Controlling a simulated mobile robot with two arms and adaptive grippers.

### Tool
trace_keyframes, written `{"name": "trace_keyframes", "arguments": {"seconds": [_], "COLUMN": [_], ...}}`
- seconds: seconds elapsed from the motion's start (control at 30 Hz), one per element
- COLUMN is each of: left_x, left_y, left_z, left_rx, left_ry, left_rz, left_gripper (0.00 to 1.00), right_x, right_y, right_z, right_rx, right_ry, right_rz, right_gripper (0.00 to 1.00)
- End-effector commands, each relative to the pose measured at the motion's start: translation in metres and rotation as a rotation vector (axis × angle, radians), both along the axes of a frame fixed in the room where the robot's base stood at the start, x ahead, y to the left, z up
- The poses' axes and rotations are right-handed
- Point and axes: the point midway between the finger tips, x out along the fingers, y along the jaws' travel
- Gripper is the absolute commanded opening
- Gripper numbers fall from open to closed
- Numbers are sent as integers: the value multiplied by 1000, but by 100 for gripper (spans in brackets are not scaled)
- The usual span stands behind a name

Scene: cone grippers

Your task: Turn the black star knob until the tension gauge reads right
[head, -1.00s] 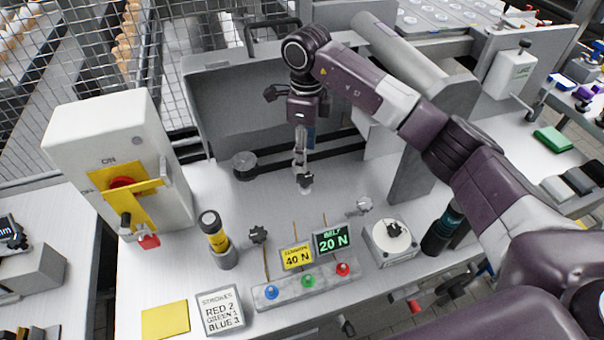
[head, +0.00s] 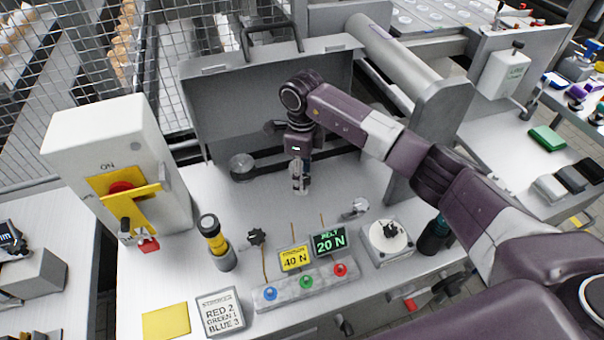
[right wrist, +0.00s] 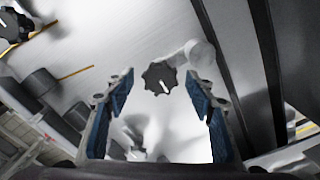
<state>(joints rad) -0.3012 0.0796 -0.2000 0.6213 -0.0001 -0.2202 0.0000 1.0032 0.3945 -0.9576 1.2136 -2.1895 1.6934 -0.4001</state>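My right gripper (head: 301,184) points down over the bench in the head view. In the right wrist view it is open (right wrist: 160,77), with blue-padded fingers either side of a black star knob (right wrist: 159,77) with a white mark. The knob sits beside a grey cylinder, seemingly beyond the fingertips; I see no contact. In the head view I cannot make this knob out clearly under the gripper. A dark display (head: 329,241) reads BELT 20 N in green. A yellow sign (head: 295,258) beside it reads 40 N. My left gripper is not in view.
Another dark star knob (head: 256,237) stands left of the signs. A grey block with blue, green and red buttons (head: 306,282) lies in front. A white box with a dial (head: 390,233) is to the right. A switch cabinet (head: 118,150) stands left and a grey roller (head: 395,55) behind.

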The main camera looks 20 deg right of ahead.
Motion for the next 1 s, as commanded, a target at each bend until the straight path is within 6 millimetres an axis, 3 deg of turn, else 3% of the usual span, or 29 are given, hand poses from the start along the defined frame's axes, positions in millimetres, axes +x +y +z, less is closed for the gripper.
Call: {"name": "trace_keyframes", "arguments": {"seconds": [0.07,0.37,0.67,1.0], "left_x": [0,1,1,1], "left_y": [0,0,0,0], "left_z": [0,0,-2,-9], "left_rx": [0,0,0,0], "left_ry": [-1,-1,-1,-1], "left_rz": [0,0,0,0], "left_gripper": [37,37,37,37], "right_x": [0,0,0,1], "right_y": [0,0,-1,-2], "right_z": [0,0,0,0], "right_rx": [0,0,-1,-2], "right_ry": [0,0,0,-2], "right_rz": [0,0,-33,-245], "right_gripper": [42,9,8,8]}}
